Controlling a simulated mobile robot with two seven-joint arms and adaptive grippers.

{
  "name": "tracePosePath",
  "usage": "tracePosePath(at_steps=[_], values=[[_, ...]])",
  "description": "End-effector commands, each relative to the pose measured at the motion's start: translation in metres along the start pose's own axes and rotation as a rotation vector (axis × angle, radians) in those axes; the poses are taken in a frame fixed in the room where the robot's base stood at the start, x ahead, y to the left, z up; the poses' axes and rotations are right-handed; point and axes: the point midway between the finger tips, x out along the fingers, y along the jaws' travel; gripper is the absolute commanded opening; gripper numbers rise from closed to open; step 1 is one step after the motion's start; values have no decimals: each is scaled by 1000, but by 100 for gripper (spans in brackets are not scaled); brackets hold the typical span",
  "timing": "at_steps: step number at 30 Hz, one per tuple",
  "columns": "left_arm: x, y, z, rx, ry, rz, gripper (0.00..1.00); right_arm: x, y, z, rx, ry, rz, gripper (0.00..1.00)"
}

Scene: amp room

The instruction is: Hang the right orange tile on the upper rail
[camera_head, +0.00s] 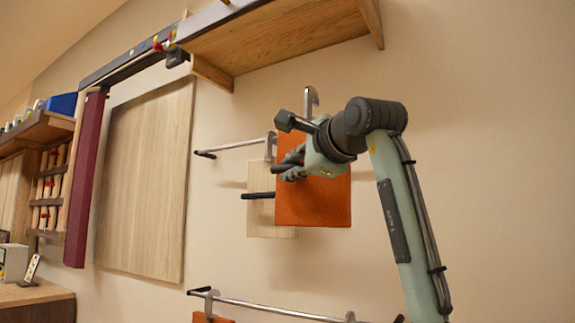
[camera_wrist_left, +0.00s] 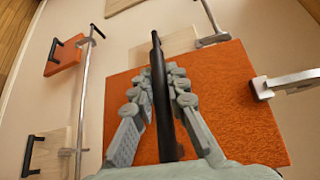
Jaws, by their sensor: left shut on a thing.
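A large orange tile (camera_head: 325,205) is held off the wall by my left gripper (camera_head: 290,168), whose fingers are closed around its black handle. In the left wrist view the fingers (camera_wrist_left: 161,82) straddle that handle (camera_wrist_left: 163,125) on the orange face (camera_wrist_left: 240,105). The tile's metal hook (camera_head: 311,98) points up above the tile; in the wrist view the hook (camera_wrist_left: 285,85) is at the right. The upper rail (camera_head: 233,147) runs behind the tile, which hides its right part. I cannot tell whether the hook touches the rail. My right gripper is not in view.
A pale wood tile (camera_head: 262,228) with a black handle hangs from the upper rail, partly behind the orange one. The lower rail (camera_head: 275,308) carries another orange tile (camera_head: 210,319). A wooden shelf (camera_head: 290,38) juts out above. Bare wall lies to the right.

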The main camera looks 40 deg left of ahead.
Motion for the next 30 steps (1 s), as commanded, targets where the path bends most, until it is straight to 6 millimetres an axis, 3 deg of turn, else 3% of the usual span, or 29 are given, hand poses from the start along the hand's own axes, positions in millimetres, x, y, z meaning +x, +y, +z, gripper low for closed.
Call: tracePosePath(at_steps=[14, 30], values=[[22, -8, -32, 1, -1, -1, 0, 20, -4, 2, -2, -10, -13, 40], [46, -16, -66, 1, 0, -2, 0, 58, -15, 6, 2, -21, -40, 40]])
